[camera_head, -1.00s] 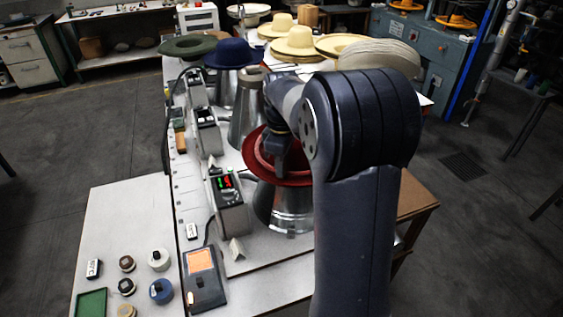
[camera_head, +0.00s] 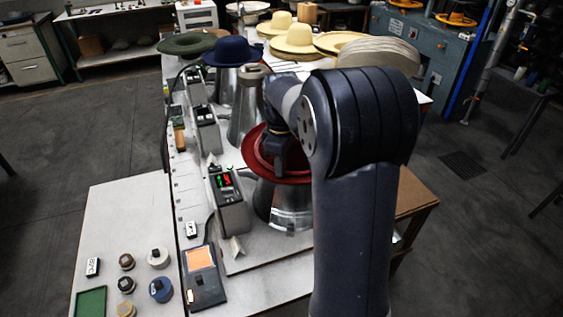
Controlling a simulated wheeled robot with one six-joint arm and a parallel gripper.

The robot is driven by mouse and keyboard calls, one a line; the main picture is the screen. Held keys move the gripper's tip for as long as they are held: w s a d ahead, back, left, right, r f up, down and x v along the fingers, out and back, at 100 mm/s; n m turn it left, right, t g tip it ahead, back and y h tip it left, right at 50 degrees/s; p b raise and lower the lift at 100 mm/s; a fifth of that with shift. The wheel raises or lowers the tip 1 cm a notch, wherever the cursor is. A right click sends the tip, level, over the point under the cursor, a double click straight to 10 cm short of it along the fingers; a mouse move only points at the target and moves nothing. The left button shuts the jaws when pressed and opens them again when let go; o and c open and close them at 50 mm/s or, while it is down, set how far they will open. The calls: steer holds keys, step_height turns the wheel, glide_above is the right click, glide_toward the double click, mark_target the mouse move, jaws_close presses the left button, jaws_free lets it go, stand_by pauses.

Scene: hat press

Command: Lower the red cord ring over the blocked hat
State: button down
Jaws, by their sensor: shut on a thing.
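A red hat (camera_head: 249,154) with a wide brim sits on a shiny metal cone (camera_head: 283,206) in the middle of the bench. My gripper (camera_head: 279,168) points down over the hat's crown and is shut on the red cord ring (camera_head: 262,160). The ring is close around or just over the crown. Its red blends with the hat, so I cannot tell whether they touch. My arm hides the right side of the hat and ring, and the fingertips are hard to make out.
A control box (camera_head: 229,199) with lit digits stands just left of the cone. Behind are a bare metal cone (camera_head: 246,108), a blue hat (camera_head: 231,52), a green hat (camera_head: 187,44) and several pale hats (camera_head: 299,39). Small pots and a tablet (camera_head: 203,277) lie at front left.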

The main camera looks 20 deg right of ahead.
steer(key=c, duration=1.2)
jaws_free()
steer(key=shift+r, duration=0.1)
steer(key=shift+r+p, duration=3.35)
steer(key=shift+r, duration=0.35)
steer(key=shift+f, duration=0.1)
step_height(320, 180, down, 8)
steer(key=b, duration=0.6)
steer(key=shift+r+b, duration=0.25)
steer(key=shift+b, duration=0.15)
steer(key=shift+r, duration=0.1)
